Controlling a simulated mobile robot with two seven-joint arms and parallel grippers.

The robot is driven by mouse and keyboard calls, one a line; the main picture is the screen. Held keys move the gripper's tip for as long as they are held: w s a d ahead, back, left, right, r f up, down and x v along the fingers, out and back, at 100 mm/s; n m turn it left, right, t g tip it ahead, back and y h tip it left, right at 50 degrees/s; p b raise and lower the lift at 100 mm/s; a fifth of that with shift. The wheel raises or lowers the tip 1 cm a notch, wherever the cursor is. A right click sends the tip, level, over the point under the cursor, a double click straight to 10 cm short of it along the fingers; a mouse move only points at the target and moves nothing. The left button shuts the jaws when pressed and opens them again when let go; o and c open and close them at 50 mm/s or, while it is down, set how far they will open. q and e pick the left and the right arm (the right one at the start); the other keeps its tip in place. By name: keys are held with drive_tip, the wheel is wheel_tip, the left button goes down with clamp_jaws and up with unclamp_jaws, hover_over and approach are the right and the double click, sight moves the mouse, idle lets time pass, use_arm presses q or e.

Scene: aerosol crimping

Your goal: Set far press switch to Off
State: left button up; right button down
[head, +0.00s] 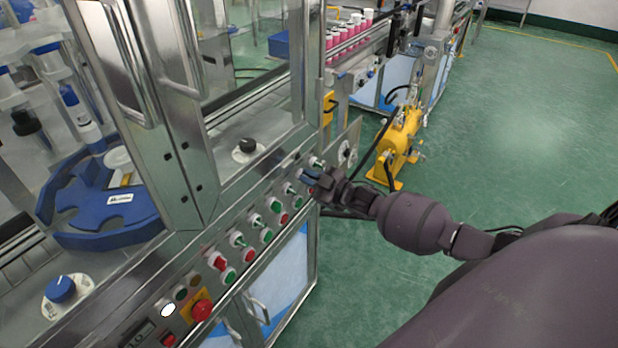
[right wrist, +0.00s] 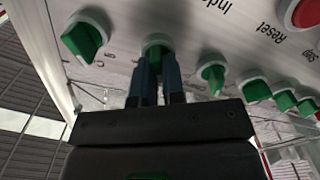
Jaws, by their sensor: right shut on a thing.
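A row of green rotary switches runs along the sloped metal control panel (head: 232,262). My right gripper (head: 312,181) is at the far end of this row in the head view. In the right wrist view its two blue fingers (right wrist: 154,72) are shut on a green switch knob (right wrist: 155,50), second from the left. The end knob (right wrist: 85,38) is free and tilted; it also shows in the head view (head: 317,162). Another green knob (right wrist: 213,78) is just right of the fingers. The gripped knob's label is hidden. My left gripper is not in view.
A red emergency stop button (head: 201,310) and other buttons sit at the panel's near end. A black knob (head: 247,146) is on the ledge behind the row. A yellow machine (head: 402,140) stands on the green floor beyond. Open floor is at the right.

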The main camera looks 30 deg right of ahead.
drive_tip(key=c, duration=1.2)
unclamp_jaws()
drive_tip(key=v, duration=1.1)
drive_tip(key=shift+f, duration=0.1)
